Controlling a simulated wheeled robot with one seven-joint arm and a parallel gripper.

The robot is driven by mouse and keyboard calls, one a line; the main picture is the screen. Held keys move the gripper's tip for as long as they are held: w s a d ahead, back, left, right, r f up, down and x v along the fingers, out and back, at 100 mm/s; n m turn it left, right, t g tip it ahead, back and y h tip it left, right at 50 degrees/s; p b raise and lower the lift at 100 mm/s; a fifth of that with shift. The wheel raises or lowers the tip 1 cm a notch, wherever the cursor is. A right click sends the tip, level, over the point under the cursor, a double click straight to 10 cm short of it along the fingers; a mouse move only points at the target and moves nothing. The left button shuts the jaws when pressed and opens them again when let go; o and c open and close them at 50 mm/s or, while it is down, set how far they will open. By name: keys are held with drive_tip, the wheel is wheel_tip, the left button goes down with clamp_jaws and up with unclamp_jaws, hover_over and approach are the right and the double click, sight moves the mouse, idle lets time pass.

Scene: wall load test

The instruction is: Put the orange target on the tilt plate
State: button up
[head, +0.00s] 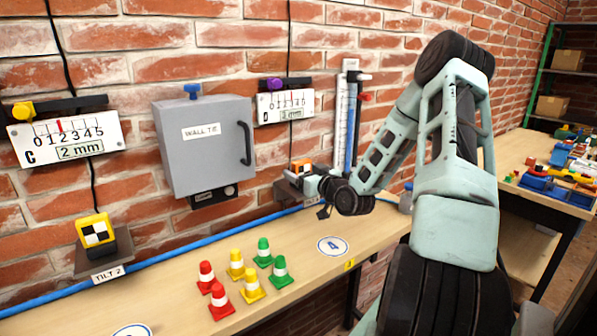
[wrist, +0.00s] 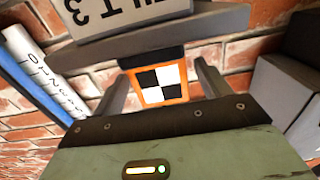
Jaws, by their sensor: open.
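The orange target (head: 301,166), with a black-and-white checkered face, stands at the tilt plate (head: 284,184) on the wall, right of the grey box. In the wrist view, turned upside down, the orange target (wrist: 163,82) sits with its dark base against the dark grey tilt plate (wrist: 190,36), whose label reads TILT 3. My gripper (wrist: 160,72) is open, with one finger on each side of the target and visible gaps. In the head view my gripper (head: 318,186) is at the plate, and its fingers are hard to make out.
A yellow checkered target (head: 97,234) sits on the TILT 2 plate at left. The grey wall box (head: 204,145) is left of my gripper. Red, yellow and green cones (head: 236,264) stand on the bench (head: 180,262) below. A blue pipe (head: 170,255) runs along the wall.

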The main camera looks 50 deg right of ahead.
drive_tip(key=b+v, duration=0.1)
drive_tip(key=v, duration=0.8)
drive_tip(key=shift+s, duration=0.25)
